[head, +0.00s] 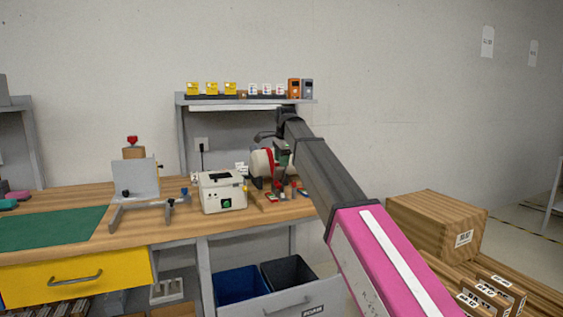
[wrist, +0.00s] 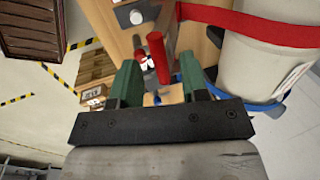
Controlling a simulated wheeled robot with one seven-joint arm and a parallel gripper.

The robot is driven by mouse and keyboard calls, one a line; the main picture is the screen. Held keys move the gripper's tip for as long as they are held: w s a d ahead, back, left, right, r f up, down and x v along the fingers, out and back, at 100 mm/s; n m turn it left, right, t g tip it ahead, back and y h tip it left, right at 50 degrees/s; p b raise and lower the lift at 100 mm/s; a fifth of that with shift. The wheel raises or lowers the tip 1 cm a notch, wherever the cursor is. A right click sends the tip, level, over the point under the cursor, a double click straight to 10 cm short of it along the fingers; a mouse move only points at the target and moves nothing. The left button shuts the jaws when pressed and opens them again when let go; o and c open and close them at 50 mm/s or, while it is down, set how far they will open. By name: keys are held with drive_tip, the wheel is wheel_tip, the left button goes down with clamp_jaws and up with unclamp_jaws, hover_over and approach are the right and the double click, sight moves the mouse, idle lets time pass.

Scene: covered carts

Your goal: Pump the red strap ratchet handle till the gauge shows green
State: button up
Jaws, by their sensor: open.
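The red strap (wrist: 250,24) runs around a pale cylinder (wrist: 262,62) in the wrist view. A red ratchet handle (wrist: 158,57) stands out from the wooden board beside it. My gripper (wrist: 157,80) is open, its two green fingers on either side of the handle, with a gap on both sides. I cannot tell whether the fingers reach down to the handle's depth. In the head view the strapped cylinder (head: 261,163) is on the bench, partly behind my gripper (head: 282,158). I cannot make out the gauge in either view.
A white box with a green button (head: 222,192) stands left of the cylinder on the wooden bench (head: 180,222). A metal stand (head: 135,182) is further left. A shelf with small boxes (head: 245,97) is above. A blue band (wrist: 262,105) circles the cylinder's end.

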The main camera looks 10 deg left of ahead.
drive_tip(key=shift+f, duration=0.35)
clamp_jaws()
drive_tip(key=shift+s+d+f+t+y, duration=0.8)
drive_tip(key=shift+s+f+t, duration=0.4)
drive_tip(key=shift+f, duration=0.95)
drive_tip(key=shift+s+d+f+t+y, duration=0.8)
drive_tip(key=shift+s+f+t, duration=0.35)
drive_tip(key=shift+f, duration=1)
drive_tip(key=shift+s+d+f+t+y, duration=0.8)
drive_tip(key=shift+s+f+t, duration=0.4)
drive_tip(key=shift+f, duration=1.05)
unclamp_jaws()
